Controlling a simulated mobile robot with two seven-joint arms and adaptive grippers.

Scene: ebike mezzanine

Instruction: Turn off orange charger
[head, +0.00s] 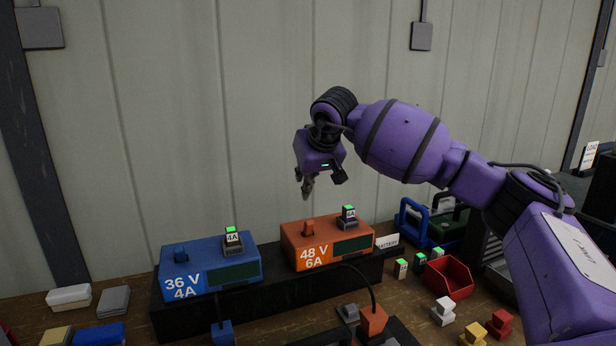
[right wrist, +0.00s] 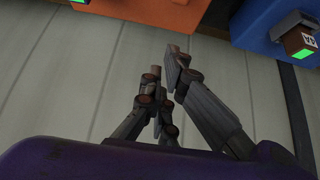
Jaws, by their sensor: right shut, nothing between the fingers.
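The orange charger (head: 333,246), marked 48 V 6A, stands on a black shelf against the wall. On its top are an orange switch-like knob (head: 308,228) and a dark module (head: 348,215) with a green top. Its screen is dark. My right gripper (head: 307,190) is above the orange charger's left part, pointing down, shut and empty, apart from it. In the right wrist view the closed fingers (right wrist: 172,60) show with a bit of the orange charger (right wrist: 180,12) at the top edge. My left gripper is not in view.
A blue charger (head: 210,270), marked 36 V 4A, stands left on the same black shelf (head: 280,283). A red bin (head: 448,278), a blue-handled item (head: 428,228) and small colored blocks (head: 474,333) lie to the right. A cable runs to an orange plug (head: 374,320) in front.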

